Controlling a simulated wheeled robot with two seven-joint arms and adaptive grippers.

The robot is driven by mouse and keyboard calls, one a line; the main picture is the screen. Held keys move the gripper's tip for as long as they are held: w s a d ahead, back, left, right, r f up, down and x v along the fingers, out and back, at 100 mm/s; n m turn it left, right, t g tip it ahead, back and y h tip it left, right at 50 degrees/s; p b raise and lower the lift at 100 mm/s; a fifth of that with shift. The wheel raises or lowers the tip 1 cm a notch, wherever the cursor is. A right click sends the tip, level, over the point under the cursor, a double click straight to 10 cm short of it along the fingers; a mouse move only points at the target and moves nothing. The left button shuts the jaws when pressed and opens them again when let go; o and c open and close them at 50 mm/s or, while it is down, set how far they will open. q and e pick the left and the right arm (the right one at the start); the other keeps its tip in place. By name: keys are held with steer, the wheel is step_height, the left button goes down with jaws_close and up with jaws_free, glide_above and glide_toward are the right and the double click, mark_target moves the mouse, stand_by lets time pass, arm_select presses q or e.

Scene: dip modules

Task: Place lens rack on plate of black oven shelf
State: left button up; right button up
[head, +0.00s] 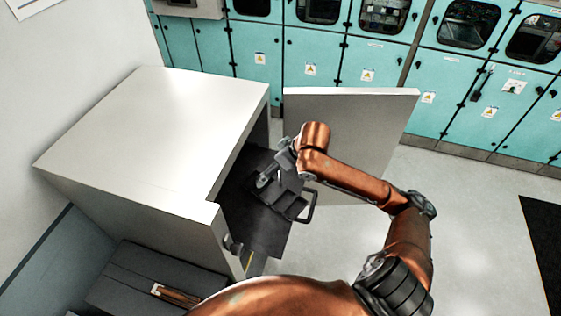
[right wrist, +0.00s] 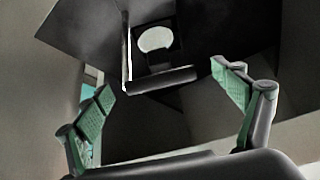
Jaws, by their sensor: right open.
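The black oven shelf plate (head: 268,232) shows inside the open white oven. A dark piece with a pale round disc (right wrist: 156,39), which looks like the lens rack, shows in the right wrist view. It sits against a dark plate (right wrist: 80,22) ahead of my fingers. In the head view my right arm reaches in at the oven opening, and my right gripper (head: 272,185) is over the shelf. Arm and dark shapes there hide the rack's exact outline. My left gripper is not in view.
The white oven (head: 150,120) has its door (head: 350,110) swung open behind my right arm. A dark grey box-like surface (head: 130,280) lies below the oven at left. Teal cabinets (head: 310,60) line the back. The floor at right is free.

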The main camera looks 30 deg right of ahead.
steer(key=b+v, duration=0.1)
steer(key=v, duration=1)
steer(key=shift+b, duration=0.35)
steer(key=shift+s, duration=0.1)
